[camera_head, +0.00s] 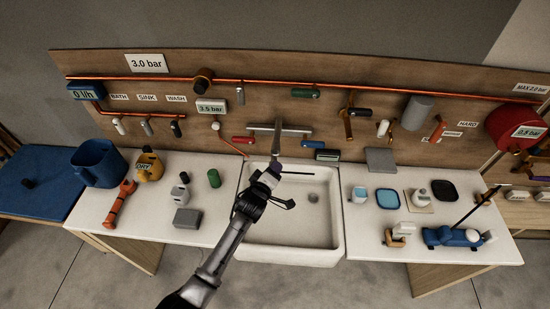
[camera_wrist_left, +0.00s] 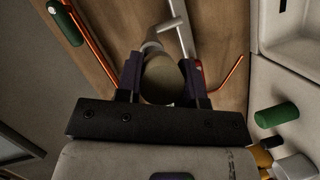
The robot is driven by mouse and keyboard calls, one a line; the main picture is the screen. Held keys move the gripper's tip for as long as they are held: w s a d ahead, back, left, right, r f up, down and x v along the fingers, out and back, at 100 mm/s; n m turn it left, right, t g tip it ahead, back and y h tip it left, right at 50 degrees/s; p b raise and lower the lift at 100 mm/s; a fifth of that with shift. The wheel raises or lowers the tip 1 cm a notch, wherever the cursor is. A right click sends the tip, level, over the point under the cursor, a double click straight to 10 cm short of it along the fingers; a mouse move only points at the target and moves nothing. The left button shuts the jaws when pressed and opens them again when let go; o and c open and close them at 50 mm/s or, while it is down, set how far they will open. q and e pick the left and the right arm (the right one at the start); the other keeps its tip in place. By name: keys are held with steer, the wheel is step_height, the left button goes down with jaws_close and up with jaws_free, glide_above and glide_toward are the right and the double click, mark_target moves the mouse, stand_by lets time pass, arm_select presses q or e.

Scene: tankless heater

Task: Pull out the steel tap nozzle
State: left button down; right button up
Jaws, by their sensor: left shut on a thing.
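The steel tap (camera_head: 278,138) is mounted on the wooden back panel above the white sink (camera_head: 330,238). Its spout comes down to my left gripper (camera_head: 271,175), which is over the back left part of the sink. In the left wrist view, the rounded grey nozzle (camera_wrist_left: 162,82) sits between the two dark fingers. My left gripper is shut on the nozzle, with a finger on either side. The fingers and wrist hide part of the nozzle in the head view. My right gripper is in neither view.
To the right are small trays and a blue pump (camera_head: 455,237). Copper pipes (camera_head: 300,86) cross the panel. The sink basin is mostly clear.

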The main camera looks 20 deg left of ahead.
arm_select(q)
steer(key=s+p, duration=0.2)
steer(key=s, duration=0.1)
steer(key=shift+s+d, duration=0.1)
steer(key=shift+d, duration=0.3)
